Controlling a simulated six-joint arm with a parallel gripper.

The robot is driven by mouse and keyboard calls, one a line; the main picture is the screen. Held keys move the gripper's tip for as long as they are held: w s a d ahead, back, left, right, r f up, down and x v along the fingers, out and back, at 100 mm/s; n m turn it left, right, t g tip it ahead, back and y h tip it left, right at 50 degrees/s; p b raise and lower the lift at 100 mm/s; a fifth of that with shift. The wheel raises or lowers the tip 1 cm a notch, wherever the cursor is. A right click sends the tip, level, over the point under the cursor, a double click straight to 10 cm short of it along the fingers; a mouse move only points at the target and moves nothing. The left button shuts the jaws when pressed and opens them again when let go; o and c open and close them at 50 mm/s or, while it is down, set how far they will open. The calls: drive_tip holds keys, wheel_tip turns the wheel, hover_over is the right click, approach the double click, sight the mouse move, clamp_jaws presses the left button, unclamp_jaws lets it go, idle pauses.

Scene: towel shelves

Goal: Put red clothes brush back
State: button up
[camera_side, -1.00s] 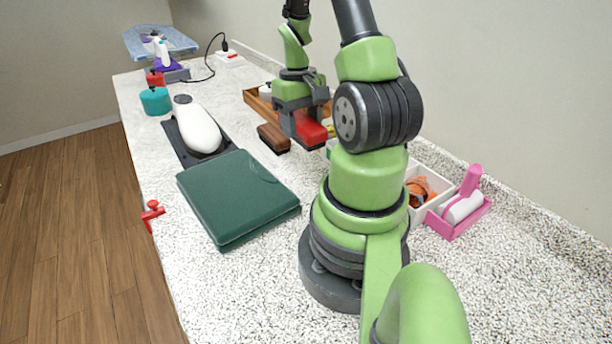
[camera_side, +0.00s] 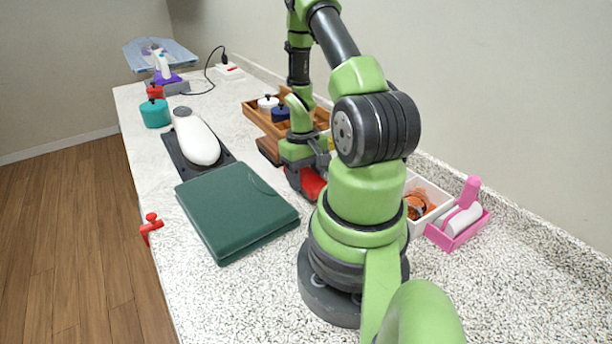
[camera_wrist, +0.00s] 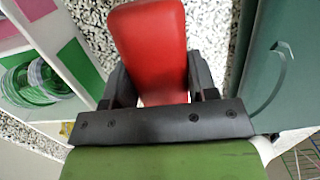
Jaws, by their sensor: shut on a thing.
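The red clothes brush (camera_wrist: 151,45) is between the two fingers of my gripper (camera_wrist: 155,85) in the wrist view. My gripper is shut on it. In the side view the red brush (camera_side: 313,183) shows beneath my gripper (camera_side: 305,180), low over the counter and right of the green folded case. My arm hides part of it, and I cannot tell whether it touches the counter. A brown brush (camera_side: 268,148) sits behind my gripper, next to the wooden tray.
The dark green case (camera_side: 237,208) lies left of my gripper. A wooden compartment tray (camera_side: 258,116) with small jars stands behind. A white box (camera_side: 436,196) with orange contents and a pink holder (camera_side: 458,231) with a roller stand at right. A white iron-like board (camera_side: 198,140) lies at left.

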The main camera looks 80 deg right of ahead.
sight(302, 171)
drive_tip(key=shift+f, duration=0.1)
drive_tip(key=o, duration=0.9)
drive_tip(key=w+a+r+t+h, duration=0.1)
drive_tip(key=w+r, duration=0.2)
drive_tip(key=r, duration=0.6)
drive_tip(key=w+a+r, duration=0.2)
drive_tip(key=r, duration=0.6)
drive_tip(key=s+a+r+n+t, duration=0.1)
drive_tip(key=a+r+t, duration=0.1)
drive_tip(key=a+r, duration=0.2)
drive_tip(key=a+r+n+t+y, duration=0.1)
drive_tip(key=a+r, duration=0.3)
drive_tip(key=a, duration=0.6)
drive_tip(key=s+a+r+n+t+y, duration=0.1)
drive_tip(key=a+r+n+t, duration=0.2)
drive_tip(key=a, duration=0.4)
drive_tip(key=shift+s+a+r+t, duration=0.15)
drive_tip(key=shift+r+t, duration=0.15)
drive_tip(key=shift+r, duration=0.25)
drive_tip(key=shift+s+a+r+t, duration=0.15)
drive_tip(key=shift+r+t, duration=0.15)
drive_tip(key=shift+r, duration=0.2)
